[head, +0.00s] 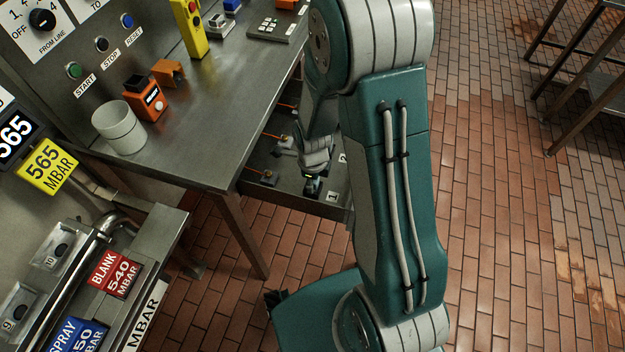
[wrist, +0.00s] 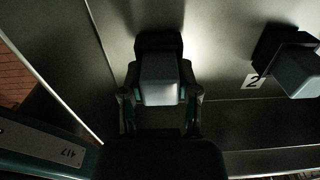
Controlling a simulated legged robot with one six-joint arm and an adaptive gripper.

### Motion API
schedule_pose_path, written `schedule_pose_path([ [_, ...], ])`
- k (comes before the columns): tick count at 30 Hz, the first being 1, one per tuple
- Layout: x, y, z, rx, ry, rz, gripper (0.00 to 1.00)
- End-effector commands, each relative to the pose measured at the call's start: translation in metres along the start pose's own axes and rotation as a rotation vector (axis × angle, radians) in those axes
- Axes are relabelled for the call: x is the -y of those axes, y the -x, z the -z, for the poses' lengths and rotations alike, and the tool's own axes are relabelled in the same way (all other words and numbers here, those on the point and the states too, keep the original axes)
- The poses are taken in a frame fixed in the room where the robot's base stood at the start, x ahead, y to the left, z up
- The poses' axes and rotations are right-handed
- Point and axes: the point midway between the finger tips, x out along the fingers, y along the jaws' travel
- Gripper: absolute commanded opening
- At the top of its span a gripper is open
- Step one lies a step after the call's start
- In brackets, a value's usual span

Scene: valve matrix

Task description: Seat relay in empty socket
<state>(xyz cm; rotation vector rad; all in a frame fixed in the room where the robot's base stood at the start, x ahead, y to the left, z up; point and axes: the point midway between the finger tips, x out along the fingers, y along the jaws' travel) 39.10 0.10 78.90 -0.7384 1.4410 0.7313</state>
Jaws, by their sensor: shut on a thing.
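My gripper (wrist: 160,98) is shut on a grey block-shaped relay (wrist: 161,78), with one finger on each side. A dark socket-like base (wrist: 158,43) shows directly behind the relay in the wrist view; I cannot tell whether the relay is in it or only in front of it. A second grey relay (wrist: 299,72) sits at a dark socket (wrist: 271,46) beside the label 2, to the right. In the head view my gripper (head: 313,184) is low in the open drawer or tray (head: 322,208) under the bench, near labels 1 and 2. The held relay is too small there to make out.
The steel bench (head: 210,125) carries a white cup (head: 119,128), an orange box (head: 148,101) and a yellow control box (head: 190,25). Small orange levers (head: 268,176) lie left of my gripper. Metal walls and edges surround it closely.

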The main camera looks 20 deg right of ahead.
Motion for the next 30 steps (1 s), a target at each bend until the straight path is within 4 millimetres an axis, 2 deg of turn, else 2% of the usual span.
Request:
schedule_pose_path([
  [5,0.0,-0.001,0.0,-0.001,0.0,-0.001,0.0],
  [6,0.0,-0.002,0.0,-0.001,0.0,-0.001,0.46],
  [8,0.0,-0.002,0.0,-0.001,0.0,-0.001,0.73],
  [9,0.0,-0.002,0.0,-0.001,0.0,-0.001,0.76],
  [22,0.0,0.003,0.0,0.0,0.0,0.001,0.76],
  [26,0.001,0.019,-0.001,0.002,0.0,0.003,0.76],
  [30,0.001,0.044,-0.001,0.003,0.0,0.004,0.76],
])
